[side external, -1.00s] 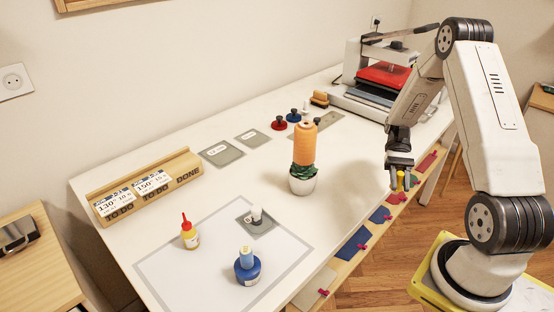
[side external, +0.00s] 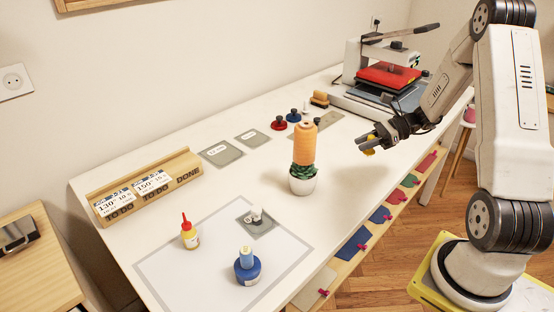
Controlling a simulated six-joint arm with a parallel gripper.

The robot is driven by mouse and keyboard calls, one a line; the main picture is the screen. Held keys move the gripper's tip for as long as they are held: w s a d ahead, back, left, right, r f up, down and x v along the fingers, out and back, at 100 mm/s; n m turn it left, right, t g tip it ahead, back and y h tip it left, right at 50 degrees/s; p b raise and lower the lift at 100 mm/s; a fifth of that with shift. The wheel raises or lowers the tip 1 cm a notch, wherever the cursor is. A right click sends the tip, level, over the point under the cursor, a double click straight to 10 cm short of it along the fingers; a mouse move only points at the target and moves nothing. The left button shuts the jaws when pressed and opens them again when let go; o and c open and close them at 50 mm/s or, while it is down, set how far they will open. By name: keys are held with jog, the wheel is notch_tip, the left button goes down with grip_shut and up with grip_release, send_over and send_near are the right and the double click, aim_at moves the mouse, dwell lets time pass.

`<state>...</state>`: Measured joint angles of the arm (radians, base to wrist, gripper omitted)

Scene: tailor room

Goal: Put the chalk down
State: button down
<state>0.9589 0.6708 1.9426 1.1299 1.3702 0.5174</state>
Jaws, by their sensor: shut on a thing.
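My gripper (side external: 368,143) is shut on a small yellow piece, which looks like the chalk (side external: 369,152). It holds the chalk above the right side of the white table (side external: 335,225), to the right of the orange thread cone. The gripper points left and its fingers cover most of the chalk. The chalk is clear of the table top.
A red-capped yellow bottle (side external: 190,236), a blue bottle (side external: 247,268) and a grey pad (side external: 257,229) are at the front. A heat press (side external: 385,80) is at the back. Bare table surrounds the pot.

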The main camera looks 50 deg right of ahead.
jog(key=w+d+f+m+h, duration=0.1)
jog(key=w+d+f, duration=0.1)
jog(key=w+d, duration=0.1)
jog(key=w+d+f+m+t+h, duration=0.1)
jog(key=w+d+f, duration=0.1)
jog(key=w, duration=0.4)
jog(key=w+d+f+m+t, duration=0.1)
jog(key=w+d+f, duration=0.1)
jog(key=w+d, duration=0.2)
jog(key=shift+w+f+h, duration=0.3)
jog(key=shift+w+h, duration=0.05)
jog(key=shift+h, duration=0.05)
jog(key=shift+w+d+f, duration=0.2)
jog(key=shift+w+f, duration=0.1)
jog(key=shift+f, duration=0.05)
jog(key=shift+w+d+f, duration=0.1)
jog(key=shift+w+f, duration=0.2)
jog(key=shift+f, duration=1.55)
jog(key=shift+f, duration=0.15)
